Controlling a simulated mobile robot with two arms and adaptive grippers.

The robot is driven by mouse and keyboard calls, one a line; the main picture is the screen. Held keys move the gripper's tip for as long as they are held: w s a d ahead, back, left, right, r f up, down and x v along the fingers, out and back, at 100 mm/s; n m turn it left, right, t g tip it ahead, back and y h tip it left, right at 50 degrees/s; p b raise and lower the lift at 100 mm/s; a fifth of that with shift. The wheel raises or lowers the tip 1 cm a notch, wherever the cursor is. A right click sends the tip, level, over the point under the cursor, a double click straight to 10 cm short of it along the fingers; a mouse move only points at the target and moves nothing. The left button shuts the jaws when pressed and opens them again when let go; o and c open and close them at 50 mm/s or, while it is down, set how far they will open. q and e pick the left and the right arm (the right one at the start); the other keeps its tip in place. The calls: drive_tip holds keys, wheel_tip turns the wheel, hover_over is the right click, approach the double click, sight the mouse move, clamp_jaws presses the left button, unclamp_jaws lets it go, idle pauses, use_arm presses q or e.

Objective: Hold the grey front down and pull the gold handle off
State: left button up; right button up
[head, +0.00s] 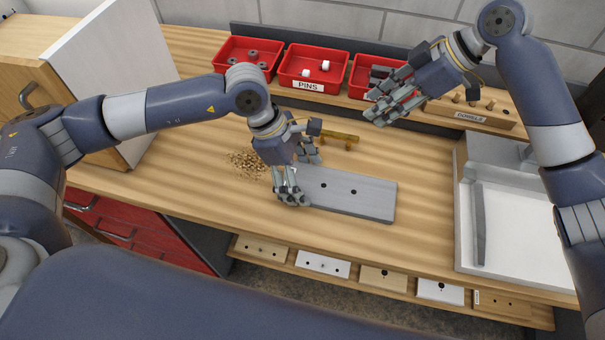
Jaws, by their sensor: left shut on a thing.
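The grey front (365,196) is a flat board with two dark holes, lying on the wooden bench. My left gripper (298,178) is shut on the left end of the grey front, which its fingers partly hide. The gold handle (338,137) lies on the bench just behind the grey front, apart from the visible board. Its left end is close to my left gripper. My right gripper (383,104) is raised behind and to the right of the handle, in front of the red bins. Its fingers look spread, with nothing seen between them.
Red bins (312,85) with small parts line the back, one labelled PINS. A dowel block (470,112) and a white-grey machine (520,235) stand at the right. Wood chips (248,161) lie left of my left gripper. Several sample fronts (322,264) sit on a lower shelf.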

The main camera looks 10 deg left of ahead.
use_arm(q)
drive_tip(key=o, duration=1.3)
drive_tip(key=shift+a, duration=0.1)
drive_tip(key=v, duration=1.2)
